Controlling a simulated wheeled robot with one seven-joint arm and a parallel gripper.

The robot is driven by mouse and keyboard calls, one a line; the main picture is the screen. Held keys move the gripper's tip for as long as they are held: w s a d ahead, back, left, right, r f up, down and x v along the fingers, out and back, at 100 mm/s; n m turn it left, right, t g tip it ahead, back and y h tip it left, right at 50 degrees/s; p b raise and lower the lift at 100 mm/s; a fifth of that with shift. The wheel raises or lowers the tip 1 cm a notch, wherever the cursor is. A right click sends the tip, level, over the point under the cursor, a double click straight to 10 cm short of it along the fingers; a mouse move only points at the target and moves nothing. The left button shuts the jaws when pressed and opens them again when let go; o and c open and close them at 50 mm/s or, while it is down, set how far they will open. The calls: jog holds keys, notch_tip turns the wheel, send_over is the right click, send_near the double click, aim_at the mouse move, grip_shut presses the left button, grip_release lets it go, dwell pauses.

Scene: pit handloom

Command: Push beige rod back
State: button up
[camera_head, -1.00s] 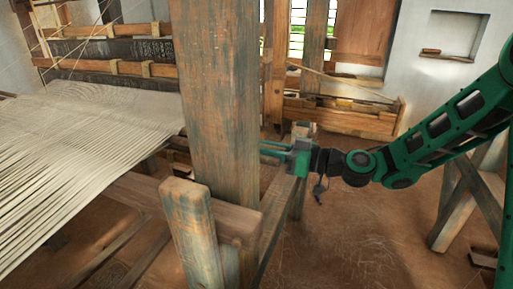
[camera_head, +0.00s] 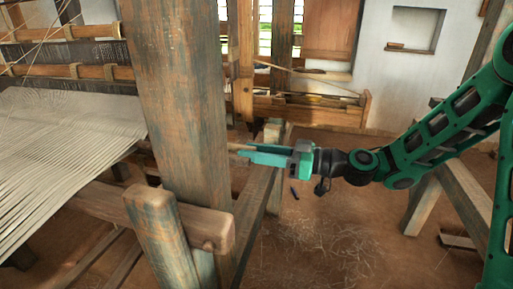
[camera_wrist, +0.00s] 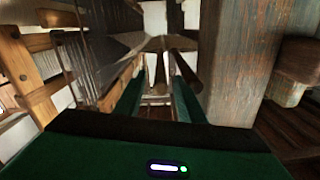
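My gripper (camera_head: 243,154) is green and reaches left, its fingertips just right of the thick upright wooden post (camera_head: 180,100) in the head view. In the wrist view the two green fingers (camera_wrist: 157,95) stand apart with a gap between them. A thin pale beige rod (camera_wrist: 160,76) shows in that gap, beyond or between the fingertips; I cannot tell whether it touches them. A small beige end (camera_head: 236,147) shows by the fingertips in the head view; I cannot tell whether it is the same rod. The post hides what lies behind it.
White warp threads (camera_head: 60,140) stretch at the left, with wooden bars behind. A low wooden crossbar (camera_head: 208,225) and short post (camera_head: 160,235) stand in front. A wooden side beam (camera_head: 255,200) runs below my gripper. The floor (camera_head: 330,240) at right is mostly clear.

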jog(key=s+d+f+m+h, duration=0.2)
jog(key=s+d+f+h, duration=0.1)
jog(key=d+f+h, duration=0.65)
jog(key=s+d+f+m+h, duration=0.1)
jog(key=d+f+m+h, duration=0.1)
jog(key=d, duration=0.6)
jog(key=s+d+f+m+h, duration=0.1)
jog(key=s+d+m, duration=0.1)
jog(key=d, duration=0.5)
jog(key=s+d+r+m+g+h, duration=0.1)
jog(key=s+d+r+m+h, duration=0.1)
jog(key=s+d+m, duration=0.5)
jog(key=s+d+r+m+g+h, duration=0.2)
jog(key=s+d+m, duration=0.4)
jog(key=s+d, duration=0.8)
jog(key=shift+s+d+r+m+g+h, duration=0.15)
jog(key=shift+s+m+g+h, duration=0.15)
jog(key=shift+m+h, duration=0.15)
jog(key=shift+w+f, duration=0.25)
jog(key=shift+w, duration=0.45)
